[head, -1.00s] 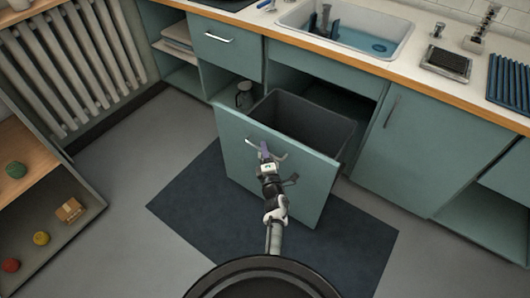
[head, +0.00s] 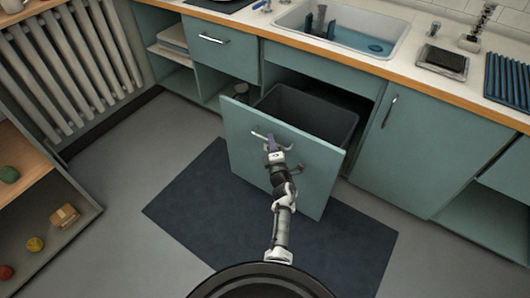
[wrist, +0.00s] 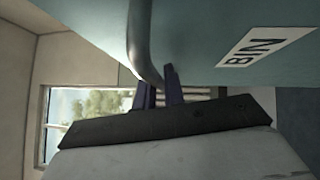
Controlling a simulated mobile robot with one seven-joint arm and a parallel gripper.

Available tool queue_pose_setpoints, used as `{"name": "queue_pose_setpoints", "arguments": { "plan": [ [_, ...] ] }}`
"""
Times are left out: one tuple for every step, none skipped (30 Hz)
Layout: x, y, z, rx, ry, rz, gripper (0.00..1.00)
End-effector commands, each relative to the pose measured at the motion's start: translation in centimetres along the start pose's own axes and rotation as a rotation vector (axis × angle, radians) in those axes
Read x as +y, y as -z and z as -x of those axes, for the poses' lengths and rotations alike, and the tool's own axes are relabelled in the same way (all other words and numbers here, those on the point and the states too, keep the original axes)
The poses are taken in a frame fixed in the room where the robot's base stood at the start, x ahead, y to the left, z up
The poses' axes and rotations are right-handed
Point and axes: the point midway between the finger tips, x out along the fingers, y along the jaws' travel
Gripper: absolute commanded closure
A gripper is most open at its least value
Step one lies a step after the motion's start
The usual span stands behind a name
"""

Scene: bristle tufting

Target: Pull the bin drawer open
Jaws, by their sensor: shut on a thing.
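The bin drawer (head: 240,142) stands out from the cabinet, with its teal front well clear of the opening and the dark bin (head: 336,125) showing behind it. The drawer's handle (head: 258,134) is a pale bar on the front. My gripper (head: 269,143) is shut on this handle. In the wrist view, my gripper's dark fingers (wrist: 159,90) close around the handle bar (wrist: 143,40), beside the drawer front (wrist: 205,30) with its white BIN label (wrist: 262,47). The fingers hide part of the handle.
A dark mat (head: 190,212) lies on the floor under the drawer. A closed cabinet door (head: 415,155) is to the right, a radiator (head: 75,65) and an open shelf unit (head: 88,222) to the left. Grey floor (head: 130,150) is free around the mat.

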Motion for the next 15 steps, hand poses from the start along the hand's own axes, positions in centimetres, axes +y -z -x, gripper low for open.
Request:
{"name": "queue_pose_setpoints", "arguments": {
  "plan": [
    [-0.27,-0.42,-0.34,-0.002,0.001,0.000,1.00],
    [-0.26,-0.55,-0.47,-0.001,0.001,0.000,1.00],
    [-0.25,-0.65,-0.56,-0.001,0.001,-0.001,1.00],
    [-0.24,-0.68,-0.59,-0.001,0.002,-0.001,1.00],
    [-0.23,-0.69,-0.60,-0.001,0.002,-0.001,1.00],
    [-0.22,-0.68,-0.59,-0.001,0.002,-0.001,1.00],
    [-0.21,-0.68,-0.58,-0.001,0.002,-0.001,1.00],
    [-0.21,-0.67,-0.58,-0.001,0.002,-0.001,1.00],
    [-0.21,-0.67,-0.57,-0.001,0.002,-0.002,1.00],
    [-0.21,-0.67,-0.57,-0.001,0.002,-0.001,1.00],
    [-0.21,-0.67,-0.56,-0.001,0.002,-0.002,1.00],
    [-0.21,-0.66,-0.56,-0.001,0.002,-0.001,0.88],
    [-0.20,-0.66,-0.56,-0.001,0.002,-0.001,0.84],
    [-0.20,-0.66,-0.56,-0.001,0.002,-0.001,0.80],
    [-0.20,-0.65,-0.56,-0.001,0.002,-0.001,0.75]
  ]
}}
